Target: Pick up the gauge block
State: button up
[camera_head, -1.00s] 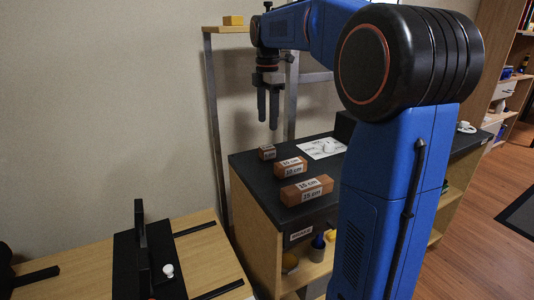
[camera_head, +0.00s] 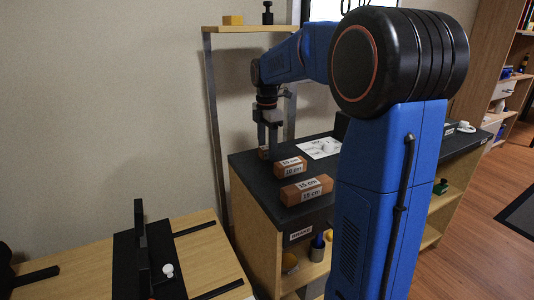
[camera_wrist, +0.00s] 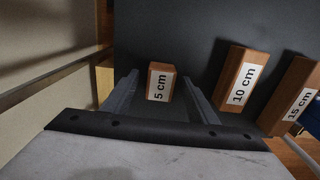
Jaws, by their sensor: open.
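Three brown gauge blocks with white labels lie on the dark bench top (camera_head: 254,183). The smallest, the 5 cm block (camera_wrist: 161,82), sits between the two open fingers of my gripper (camera_wrist: 163,90) in the wrist view, with a gap on each side. In the head view my gripper (camera_head: 269,150) points down at this block (camera_head: 263,153), which the fingers mostly hide. The 10 cm block (camera_head: 291,167) and the 15 cm block (camera_head: 306,190) lie in a row nearer the camera. They also show right of the fingers in the wrist view, the 10 cm block (camera_wrist: 241,80) nearer than the 15 cm block (camera_wrist: 292,97).
A white printed sheet (camera_head: 319,148) lies on the bench behind the blocks. A raised shelf (camera_head: 250,28) on metal posts holds a yellow block (camera_head: 233,20) and a small black object (camera_head: 268,13). A wooden table (camera_head: 205,262) with a black fixture stands at front left.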

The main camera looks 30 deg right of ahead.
aim_at(267, 147)
jog(key=shift+f, duration=0.15)
jog(key=c, duration=1.2)
jog(key=shift+o, duration=0.2)
notch_tip(267, 147, up, 10)
jog(key=shift+r, duration=0.1)
